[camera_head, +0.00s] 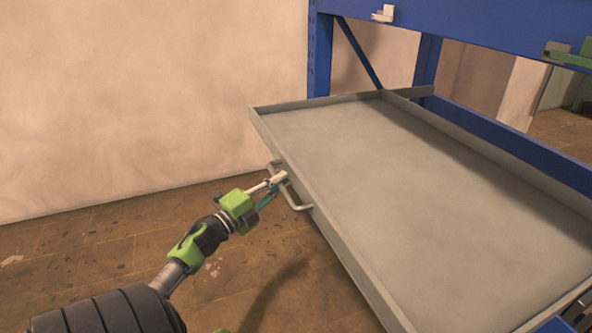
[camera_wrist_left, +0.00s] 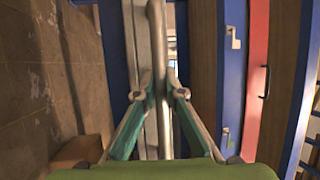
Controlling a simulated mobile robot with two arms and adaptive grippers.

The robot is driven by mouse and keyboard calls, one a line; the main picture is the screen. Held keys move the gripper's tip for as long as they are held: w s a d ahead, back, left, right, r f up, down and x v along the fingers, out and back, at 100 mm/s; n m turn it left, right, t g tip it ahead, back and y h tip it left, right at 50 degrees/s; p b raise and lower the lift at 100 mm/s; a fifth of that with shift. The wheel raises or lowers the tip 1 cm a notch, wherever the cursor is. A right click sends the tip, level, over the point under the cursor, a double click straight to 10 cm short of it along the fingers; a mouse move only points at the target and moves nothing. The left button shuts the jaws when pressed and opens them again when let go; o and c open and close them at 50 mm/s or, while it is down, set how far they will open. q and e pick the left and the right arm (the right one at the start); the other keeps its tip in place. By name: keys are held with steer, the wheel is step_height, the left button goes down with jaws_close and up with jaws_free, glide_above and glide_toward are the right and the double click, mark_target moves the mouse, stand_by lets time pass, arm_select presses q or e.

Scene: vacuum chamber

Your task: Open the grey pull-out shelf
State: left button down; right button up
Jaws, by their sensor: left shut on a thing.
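The grey pull-out shelf (camera_head: 420,190) is a wide, shallow, empty tray with a low rim. It stands out in front of the blue rack. A grey bar handle (camera_head: 301,208) is fixed to its front edge. My left gripper (camera_head: 277,181) is at this handle, with its fingers shut on the bar near the far end. In the left wrist view the handle bar (camera_wrist_left: 156,40) runs upright between the fingertips of the left gripper (camera_wrist_left: 163,94). My right gripper is not in view.
The blue rack (camera_head: 319,55) has an upright and a beam (camera_head: 480,22) above the shelf. A pale wall (camera_head: 140,100) stands behind. Brown tiled floor (camera_head: 90,260) is open in front of the shelf. A red panel (camera_wrist_left: 257,80) shows in the left wrist view.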

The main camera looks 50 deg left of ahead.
arm_select(q)
steer(key=shift+s+a+f, duration=0.1)
steer(key=shift+s+a, duration=0.15)
steer(key=shift+s, duration=0.5)
steer(key=c, duration=2.1)
jaws_free()
steer(key=shift+s, duration=0.1)
steer(key=s, duration=0.4)
steer(key=s+f, duration=0.1)
steer(key=s, duration=0.2)
steer(key=s+f, duration=0.1)
steer(key=s, duration=0.3)
steer(key=shift+s, duration=0.35)
